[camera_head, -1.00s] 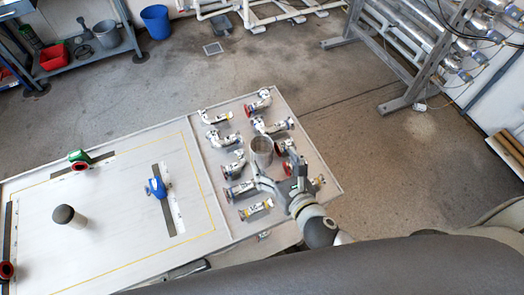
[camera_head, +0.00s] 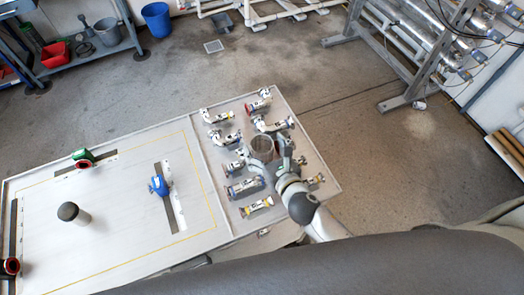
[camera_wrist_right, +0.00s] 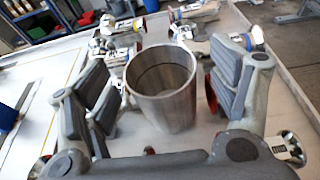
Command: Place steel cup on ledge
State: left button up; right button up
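The steel cup (camera_head: 262,147) is an open grey metal cylinder, upright among the pipe fittings on the right part of the table. It also shows in the middle of the right wrist view (camera_wrist_right: 160,95), empty inside. My right gripper (camera_head: 270,160) is open, with one finger on each side of the cup. In the right wrist view the gripper's (camera_wrist_right: 165,100) pads flank the cup with narrow gaps; contact is not clear. My left gripper is not in view. I cannot tell which surface is the ledge.
Several pipe fittings (camera_head: 243,188) lie close around the cup in a rimmed tray area (camera_head: 318,160). The white panel (camera_head: 110,220) at left holds a blue valve (camera_head: 160,186), a green one (camera_head: 82,155) and a dark-topped cylinder (camera_head: 72,212), with free room between.

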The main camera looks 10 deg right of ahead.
jog(key=c, duration=1.3)
